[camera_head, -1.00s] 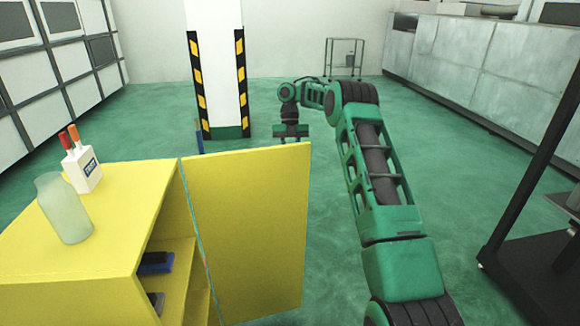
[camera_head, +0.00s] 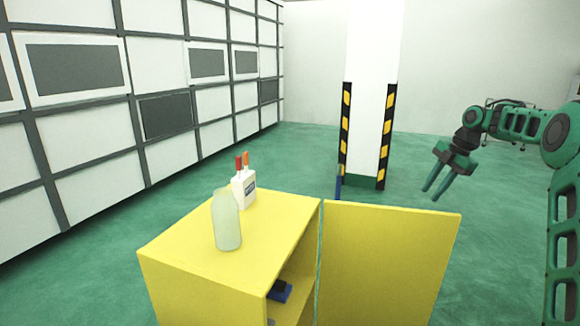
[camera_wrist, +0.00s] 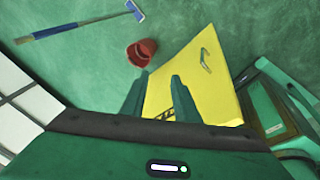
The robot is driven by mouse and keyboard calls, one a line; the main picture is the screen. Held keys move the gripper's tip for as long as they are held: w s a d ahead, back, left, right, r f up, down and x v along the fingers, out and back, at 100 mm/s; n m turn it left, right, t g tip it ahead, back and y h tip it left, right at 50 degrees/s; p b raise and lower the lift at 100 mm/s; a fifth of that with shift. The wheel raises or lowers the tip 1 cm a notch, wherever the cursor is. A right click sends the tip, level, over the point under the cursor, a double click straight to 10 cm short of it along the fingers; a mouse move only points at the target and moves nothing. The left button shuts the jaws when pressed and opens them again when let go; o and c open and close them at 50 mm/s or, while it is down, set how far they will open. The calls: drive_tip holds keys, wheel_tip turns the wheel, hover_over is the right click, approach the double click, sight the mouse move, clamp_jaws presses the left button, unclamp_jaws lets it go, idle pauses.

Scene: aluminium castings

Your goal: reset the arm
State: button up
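My gripper (camera_head: 433,190) is at the right in the head view, in the air above and to the right of the yellow cabinet's open door (camera_head: 385,262). Its two fingers point down and left, spread apart with nothing between them. In the wrist view my gripper (camera_wrist: 160,88) also shows two separate, empty fingers, with the yellow door (camera_wrist: 205,70) and its handle beyond them. The arm is bent, reaching in from the right edge of the head view.
The yellow cabinet (camera_head: 185,243) bears a pale bottle (camera_head: 227,222) and a white holder (camera_head: 243,190) with red and orange items. A striped pillar (camera_head: 368,120) stands behind. The wrist view shows a red bucket (camera_wrist: 141,52) and a long-handled blue tool (camera_wrist: 75,27) on the floor.

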drive_tip(key=s+a+r+m+h, duration=0.1)
drive_tip(key=s+a+r+m, duration=0.1)
drive_tip(key=s+m, duration=0.85)
drive_tip(key=s+a+r+m+h, duration=0.1)
drive_tip(key=s+r+m+h, duration=0.35)
drive_tip(key=s, duration=1.15)
drive_tip(key=s+a+f+m, duration=0.1)
drive_tip(key=s+f+m, duration=0.2)
drive_tip(key=s, duration=0.6)
drive_tip(key=s+a+f+m+g+y, duration=0.1)
drive_tip(key=s+f+m, duration=0.3)
drive_tip(key=s, duration=0.5)
drive_tip(key=s+a+f+m+y, duration=0.1)
drive_tip(key=s+f+m, duration=0.2)
drive_tip(key=s+m, duration=0.3)
drive_tip(key=s, duration=0.3)
drive_tip(key=shift+s+f+g, duration=0.15)
drive_tip(key=shift+s+g, duration=0.05)
drive_tip(key=shift+g, duration=0.2)
